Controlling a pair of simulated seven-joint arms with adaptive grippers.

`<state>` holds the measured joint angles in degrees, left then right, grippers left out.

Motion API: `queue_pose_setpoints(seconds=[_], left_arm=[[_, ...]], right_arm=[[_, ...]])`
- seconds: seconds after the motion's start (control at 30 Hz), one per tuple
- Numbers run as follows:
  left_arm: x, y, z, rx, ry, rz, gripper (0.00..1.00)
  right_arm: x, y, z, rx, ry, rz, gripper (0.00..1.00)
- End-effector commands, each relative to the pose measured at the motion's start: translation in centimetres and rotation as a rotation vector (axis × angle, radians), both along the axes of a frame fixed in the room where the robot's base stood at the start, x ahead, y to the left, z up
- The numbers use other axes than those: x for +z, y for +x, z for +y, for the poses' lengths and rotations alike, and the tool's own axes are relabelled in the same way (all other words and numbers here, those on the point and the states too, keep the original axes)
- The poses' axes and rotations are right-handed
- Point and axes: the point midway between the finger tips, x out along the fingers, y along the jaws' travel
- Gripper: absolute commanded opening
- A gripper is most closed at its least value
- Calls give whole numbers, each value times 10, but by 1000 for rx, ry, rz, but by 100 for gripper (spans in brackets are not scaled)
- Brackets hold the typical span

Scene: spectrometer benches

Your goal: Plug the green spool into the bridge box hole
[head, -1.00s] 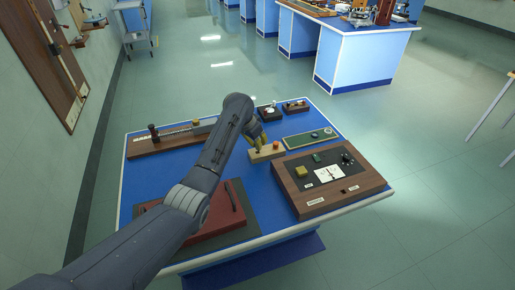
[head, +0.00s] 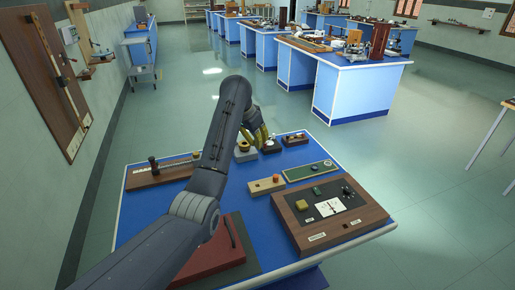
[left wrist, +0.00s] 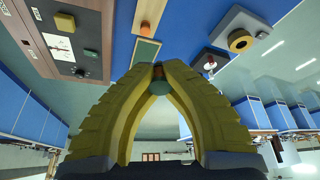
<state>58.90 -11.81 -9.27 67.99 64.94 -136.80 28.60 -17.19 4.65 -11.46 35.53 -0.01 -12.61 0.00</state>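My left gripper (head: 258,143) is raised over the far part of the blue table. In the left wrist view its yellow fingers (left wrist: 158,72) meet at the tips around a small green piece with a brown part, which looks like the green spool (left wrist: 160,87). A wooden box with a dark panel (head: 287,207) stands at the near right, carrying a meter, a yellow block, a green block and knobs. A cream block (head: 258,188) with an orange knob lies left of it. I cannot read which item is the bridge box, and no hole shows clearly. My right gripper is not in view.
A green board (head: 308,171) lies behind the wooden box. A grey block with a yellow ring (left wrist: 240,40) and small dark boxes (head: 295,139) stand at the back. A long wooden strip (head: 145,177) lies at the left, a red-brown board (head: 215,252) at the near left.

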Motion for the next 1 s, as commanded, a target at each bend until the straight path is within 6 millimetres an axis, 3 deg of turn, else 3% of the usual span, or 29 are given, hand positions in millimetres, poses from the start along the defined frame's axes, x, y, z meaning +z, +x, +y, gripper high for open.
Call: queue_pose_setpoints(seconds=[0.7, 1.0], left_arm=[[31, 0, 0, 0, -1, -1, 0], [34, 1, 2, -11, 28, 25, 0]], right_arm=[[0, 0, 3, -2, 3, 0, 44], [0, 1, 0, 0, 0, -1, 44]])
